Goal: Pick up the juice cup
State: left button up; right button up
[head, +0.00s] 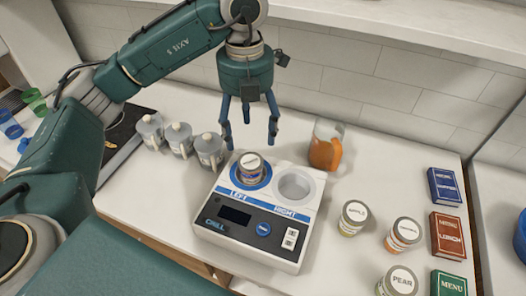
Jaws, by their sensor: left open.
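My left gripper (249,137) is open and empty, fingers pointing down. It hangs above the back of the chiller, over or a little behind the small labelled cup (251,164), with a visible gap. That cup sits upright in the left well of the chiller (225,232); its label is too small to read. A clear jug-like cup with orange juice (323,153) and a handle stands upright behind the chiller, right of my left gripper and apart from it. I cannot tell which of these is the juice cup. My right gripper is out of view.
The chiller's right well (295,184) is empty. Lidded jars labelled apple (353,219), mango (403,235) and pear (398,282) stand at right, beside menu boxes (447,237). Several grey lidded cups (180,140) stand at left. A tiled wall (390,90) closes the back.

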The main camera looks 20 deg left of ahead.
aim_at(250, 161)
pick_arm(q)
jog(key=shift+w+f, duration=0.1)
jog(key=shift+f, duration=0.3)
jog(key=f, duration=0.1)
jog(key=s+f, duration=0.1)
jog(key=f, duration=0.1)
jog(key=shift+f+p, duration=0.1)
jog(key=shift+p, duration=0.3)
jog(key=shift+f, duration=0.4)
notch_tip(250, 161, down, 5)
jog(key=p, duration=0.2)
jog(key=shift+d+p, duration=0.15)
jog(key=shift+p, duration=0.25)
jog(key=shift+f, duration=0.35)
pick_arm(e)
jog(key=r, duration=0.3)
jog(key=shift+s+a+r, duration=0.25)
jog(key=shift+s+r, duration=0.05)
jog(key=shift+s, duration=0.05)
pick_arm(q)
jog(key=shift+c, duration=0.5)
jog(key=c, duration=1.2)
jog(key=shift+r, duration=0.1)
jog(key=shift+c, duration=0.8)
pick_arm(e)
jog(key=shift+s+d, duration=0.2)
